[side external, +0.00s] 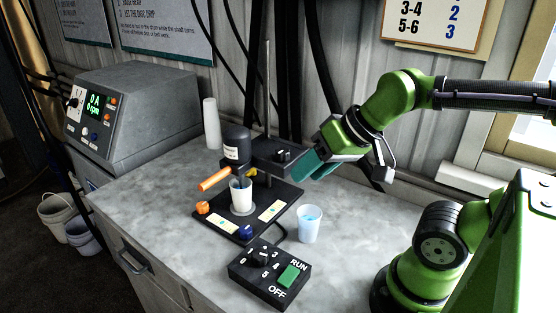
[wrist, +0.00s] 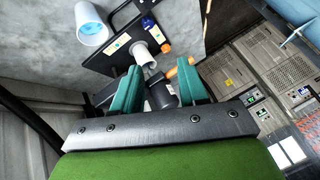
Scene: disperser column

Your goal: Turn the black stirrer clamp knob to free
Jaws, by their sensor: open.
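The disperser stands on a black base plate (side external: 277,208), with a tall thin rod behind it. Its dark motor (side external: 237,148) is held by a black clamp block (side external: 275,157). A small black knob (side external: 281,154) shows on the block's face. My gripper (side external: 300,168) has teal fingers and is just right of the block, close to the knob; I cannot tell whether they touch. In the wrist view the fingers are apart, with the motor (wrist: 160,94) seen between and beyond them. I cannot make out the knob there.
A white cup (side external: 241,196) stands under the motor beside an orange handle (side external: 213,179). A bluish cup (side external: 309,223) stands right of the base. A black control box (side external: 269,272) with a dial and green switch sits in front. A grey power unit (side external: 134,115) stands left.

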